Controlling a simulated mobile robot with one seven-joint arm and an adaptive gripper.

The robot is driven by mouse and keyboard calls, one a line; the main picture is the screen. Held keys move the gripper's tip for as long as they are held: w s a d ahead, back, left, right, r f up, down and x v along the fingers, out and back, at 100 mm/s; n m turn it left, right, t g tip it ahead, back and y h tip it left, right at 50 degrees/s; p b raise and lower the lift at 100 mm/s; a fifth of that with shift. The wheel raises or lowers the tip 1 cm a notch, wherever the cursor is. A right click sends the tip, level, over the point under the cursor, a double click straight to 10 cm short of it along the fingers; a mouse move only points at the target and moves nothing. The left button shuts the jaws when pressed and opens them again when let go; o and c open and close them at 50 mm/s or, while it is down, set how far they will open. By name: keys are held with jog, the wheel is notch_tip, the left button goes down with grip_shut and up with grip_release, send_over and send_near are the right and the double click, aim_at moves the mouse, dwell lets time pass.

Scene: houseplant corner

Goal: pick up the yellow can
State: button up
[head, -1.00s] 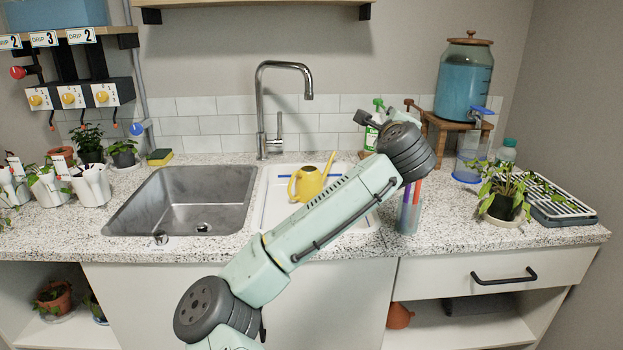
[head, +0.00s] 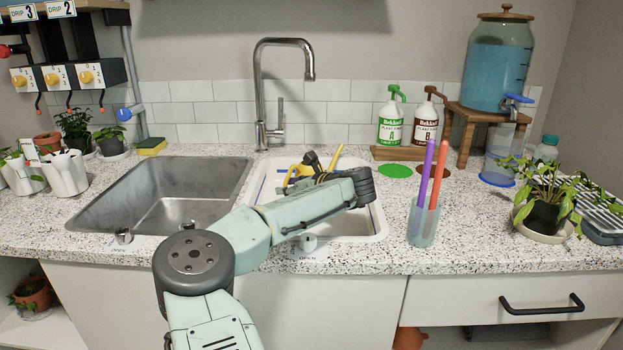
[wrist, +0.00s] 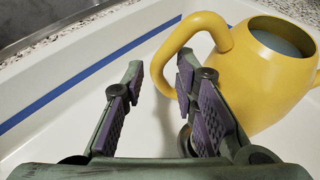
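The yellow can (wrist: 265,78) is a watering can standing upright in the white basin (wrist: 60,135). Its opening is at the top, and its loop handle (wrist: 165,58) points left in the wrist view. In the head view the can (head: 337,156) is mostly hidden behind my arm and gripper. My gripper (wrist: 162,68) is open, with purple-padded fingers. The outer bend of the handle shows between the fingertips, and the right finger covers part of the handle. I cannot tell whether the finger touches it. Nothing is held.
A steel sink (head: 165,200) lies left of the basin, with a tall faucet (head: 258,95) behind. A cup (head: 423,225) with purple and orange sticks stands right of the basin.

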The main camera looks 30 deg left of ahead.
jog(key=shift+x, duration=0.85)
jog(key=shift+c, duration=0.2)
grip_shut()
jog(key=shift+r, duration=0.15)
